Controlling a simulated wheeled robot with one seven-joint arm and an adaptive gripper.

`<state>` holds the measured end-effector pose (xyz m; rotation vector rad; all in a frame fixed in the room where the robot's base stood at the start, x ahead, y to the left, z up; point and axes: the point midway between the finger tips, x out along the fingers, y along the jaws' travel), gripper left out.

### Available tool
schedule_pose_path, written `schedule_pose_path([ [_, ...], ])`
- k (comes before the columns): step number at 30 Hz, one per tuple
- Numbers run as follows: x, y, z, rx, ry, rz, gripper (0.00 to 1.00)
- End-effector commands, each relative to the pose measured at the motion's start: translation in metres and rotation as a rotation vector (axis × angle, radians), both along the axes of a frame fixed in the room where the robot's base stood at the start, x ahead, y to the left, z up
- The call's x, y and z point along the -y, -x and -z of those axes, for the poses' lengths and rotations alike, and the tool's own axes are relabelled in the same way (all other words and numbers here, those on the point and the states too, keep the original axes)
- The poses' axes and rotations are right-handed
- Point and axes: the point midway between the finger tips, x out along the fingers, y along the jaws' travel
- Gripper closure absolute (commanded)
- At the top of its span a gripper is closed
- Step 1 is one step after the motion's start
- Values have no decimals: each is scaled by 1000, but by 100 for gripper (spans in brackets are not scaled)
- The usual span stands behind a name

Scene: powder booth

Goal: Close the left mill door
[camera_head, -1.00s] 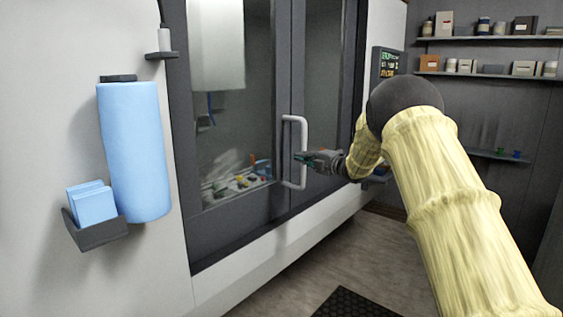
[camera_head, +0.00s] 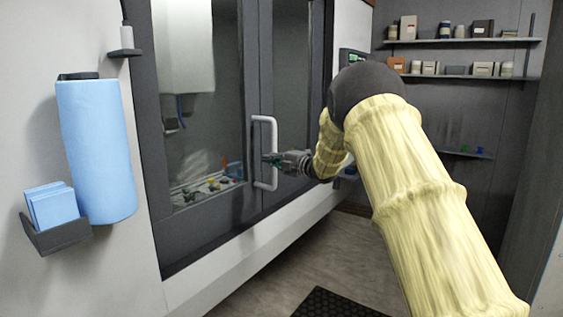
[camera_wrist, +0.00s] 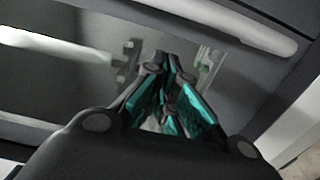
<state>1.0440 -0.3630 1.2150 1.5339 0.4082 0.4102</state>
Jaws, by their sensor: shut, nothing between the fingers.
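The left mill door (camera_head: 208,215) is a dark-framed glass panel on the white machine. Its near edge meets the right door (camera_head: 290,75), and I see no clear gap between them. A pale D-shaped handle (camera_head: 274,135) stands upright near that meeting edge. My gripper (camera_head: 266,159) is shut and empty, with its tips at the handle's loop in the head view. Whether they touch the bar I cannot tell. In the wrist view my gripper (camera_wrist: 165,58) points at the dark glass, with a pale bar (camera_wrist: 225,22) at the upper right and another (camera_wrist: 40,43) at the left.
A blue roll (camera_head: 97,150) and a holder with blue cloths (camera_head: 52,207) hang on the white wall at left. A control screen (camera_head: 353,57) is beyond the doors. Shelves (camera_head: 460,77) with jars and boxes line the back wall. A dark mat (camera_head: 335,304) lies on open floor.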

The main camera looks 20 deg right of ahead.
Motion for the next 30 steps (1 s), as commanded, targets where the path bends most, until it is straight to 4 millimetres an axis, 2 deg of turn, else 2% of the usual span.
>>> schedule_pose_path([
  [9, 42, 57, 2, 0, -1, 10, 100],
  [15, 53, 79, 2, -1, 0, 8, 100],
  [25, 58, 89, 3, -5, -2, 9, 100],
  [28, 54, 88, 19, -29, -25, 17, 100],
  [30, 49, 89, 41, -67, -63, 34, 100],
])
